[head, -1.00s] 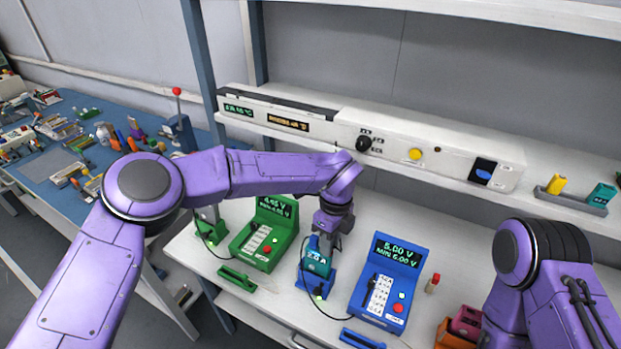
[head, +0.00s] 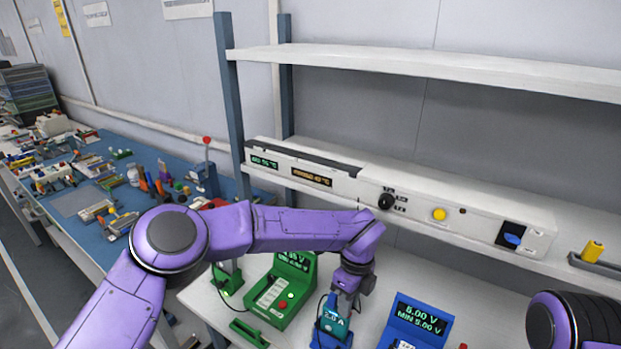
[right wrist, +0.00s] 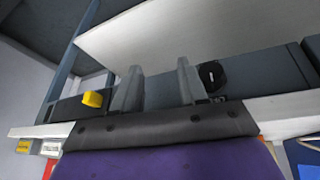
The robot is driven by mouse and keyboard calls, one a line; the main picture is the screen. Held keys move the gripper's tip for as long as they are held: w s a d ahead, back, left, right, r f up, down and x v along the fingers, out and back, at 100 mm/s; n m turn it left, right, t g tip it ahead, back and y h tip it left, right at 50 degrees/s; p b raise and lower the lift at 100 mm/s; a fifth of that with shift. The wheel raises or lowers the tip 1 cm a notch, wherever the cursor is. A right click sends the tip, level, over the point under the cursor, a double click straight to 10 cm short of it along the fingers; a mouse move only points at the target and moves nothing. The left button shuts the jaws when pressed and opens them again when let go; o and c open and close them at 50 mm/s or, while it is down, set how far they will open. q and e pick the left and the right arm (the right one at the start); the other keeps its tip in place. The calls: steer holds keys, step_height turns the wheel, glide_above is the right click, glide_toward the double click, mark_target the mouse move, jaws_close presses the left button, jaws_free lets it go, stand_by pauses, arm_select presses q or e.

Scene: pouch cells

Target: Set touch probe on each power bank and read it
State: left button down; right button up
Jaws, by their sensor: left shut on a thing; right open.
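My left gripper (head: 338,299) reaches down over the bench and is shut on a teal block (head: 332,321) marked about "2.0 A". The block is upright at a blue stand (head: 328,341), cut by the lower edge; whether it is a power bank or the probe I cannot tell. To its right is a blue meter (head: 418,322) with a lit voltage display, its lower part cut off. A green meter (head: 284,288) stands to the left, partly behind my arm. My right gripper (right wrist: 157,85) shows in the right wrist view, fingers apart with nothing between them.
A long white instrument housing (head: 455,215) with knob and buttons runs along the back. A yellow block (head: 592,252) sits in a grey holder at the right. A green stand (head: 228,283) is at the left. The blue side bench (head: 85,205) is cluttered.

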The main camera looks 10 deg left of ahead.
arm_select(q)
steer(key=r+p, duration=0.1)
steer(key=r, duration=0.1)
steer(key=r+p, duration=0.1)
steer(key=r, duration=0.1)
steer(key=r+p, duration=0.1)
steer(key=r, duration=0.1)
steer(key=shift+w+d, duration=0.15)
steer(key=shift+w, duration=0.2)
stand_by(0.4)
